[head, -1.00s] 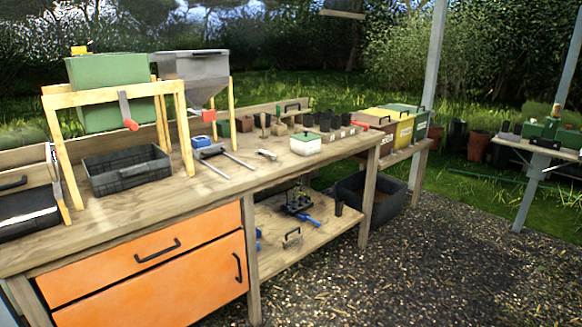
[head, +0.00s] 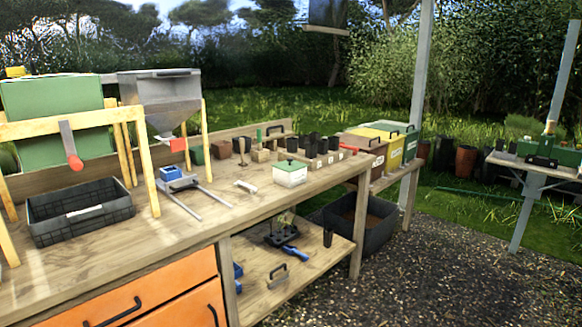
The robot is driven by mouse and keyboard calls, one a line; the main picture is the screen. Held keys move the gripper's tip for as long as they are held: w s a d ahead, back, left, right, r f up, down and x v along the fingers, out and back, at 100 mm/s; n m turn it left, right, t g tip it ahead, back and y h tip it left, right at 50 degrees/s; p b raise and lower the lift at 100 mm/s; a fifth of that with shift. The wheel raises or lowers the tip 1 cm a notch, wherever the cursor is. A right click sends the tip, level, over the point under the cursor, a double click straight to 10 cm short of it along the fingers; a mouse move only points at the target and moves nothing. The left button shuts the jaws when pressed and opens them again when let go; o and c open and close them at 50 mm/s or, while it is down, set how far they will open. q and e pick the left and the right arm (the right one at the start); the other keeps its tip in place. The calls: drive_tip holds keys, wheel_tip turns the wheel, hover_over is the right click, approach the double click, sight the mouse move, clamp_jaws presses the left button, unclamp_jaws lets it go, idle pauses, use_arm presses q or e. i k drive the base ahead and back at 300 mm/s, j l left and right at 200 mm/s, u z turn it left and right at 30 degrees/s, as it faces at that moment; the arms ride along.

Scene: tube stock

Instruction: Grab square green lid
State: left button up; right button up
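The square green lid (head: 290,165) sits on top of a small white square box (head: 290,177) on the wooden workbench, near its front edge and right of the middle of the view. The lid looks flat, with a small dark knob on top. Neither of my grippers shows in the head view.
A small handle (head: 246,187) lies left of the white box. Gravel ground (head: 440,270) in front is clear.

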sight(289, 166)
drive_tip(key=i+l+u, duration=0.1)
drive_tip(key=i+l, duration=0.2)
drive_tip(key=i+l+u, duration=0.1)
drive_tip(key=i+l, duration=0.2)
drive_tip(key=i+l+u, duration=0.25)
drive_tip(key=i+l, duration=0.25)
drive_tip(key=l, duration=0.2)
drive_tip(key=i+l+u, duration=0.1)
drive_tip(key=i+l, duration=0.15)
drive_tip(key=l, duration=0.15)
drive_tip(key=i+l+u, duration=0.1)
drive_tip(key=i+l, duration=0.15)
drive_tip(key=l, duration=0.15)
drive_tip(key=i+l+u, duration=0.1)
drive_tip(key=l, duration=0.3)
drive_tip(key=i+l+u, duration=0.15)
drive_tip(key=i+l, duration=0.15)
drive_tip(key=l, duration=0.15)
